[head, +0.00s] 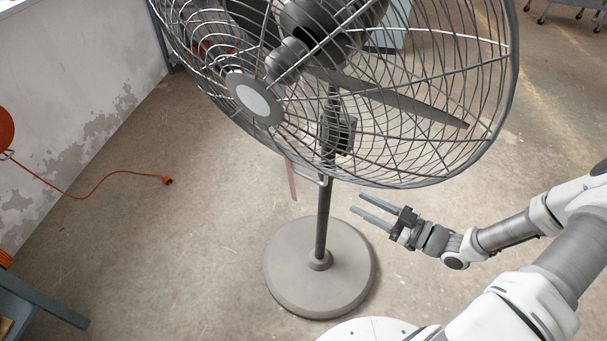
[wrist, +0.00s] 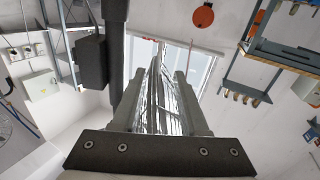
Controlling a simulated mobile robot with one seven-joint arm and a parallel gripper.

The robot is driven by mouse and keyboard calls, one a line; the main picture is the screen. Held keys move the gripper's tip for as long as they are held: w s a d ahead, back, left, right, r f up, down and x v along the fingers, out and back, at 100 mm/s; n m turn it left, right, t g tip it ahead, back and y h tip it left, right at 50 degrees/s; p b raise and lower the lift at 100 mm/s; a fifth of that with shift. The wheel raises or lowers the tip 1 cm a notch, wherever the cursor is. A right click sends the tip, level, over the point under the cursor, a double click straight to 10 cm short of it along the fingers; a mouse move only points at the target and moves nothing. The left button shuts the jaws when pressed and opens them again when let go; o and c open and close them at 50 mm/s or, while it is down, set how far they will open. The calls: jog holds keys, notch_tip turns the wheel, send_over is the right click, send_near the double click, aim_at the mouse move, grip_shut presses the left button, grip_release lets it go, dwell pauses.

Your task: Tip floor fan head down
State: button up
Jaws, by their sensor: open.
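The floor fan stands upright in the head view. Its large round wire cage (head: 505,85) fills the top, with a grey hub (head: 254,98) facing left. A dark box (head: 338,133) sits below the motor on the pole (head: 323,220), above a round grey base (head: 290,270). My gripper (head: 358,203) is open and empty, right of the pole and below the cage. In the wrist view its two fingers (wrist: 158,72) stand apart, with silvery streaks between them that I cannot identify surely. A dark pole (wrist: 115,40) and dark box (wrist: 91,62) show left of them.
An orange cord ends in a plug (head: 167,180) on the floor at left. A worn white wall (head: 60,90) runs along the left side, and a dark blue frame (head: 45,300) stands at lower left. The concrete floor around the fan base is mostly clear.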

aim_at(295, 171)
jog(key=b+x, duration=0.3)
jog(key=x, duration=1.4)
jog(key=shift+w+a+f, duration=0.1)
grip_shut()
dwell(0.8)
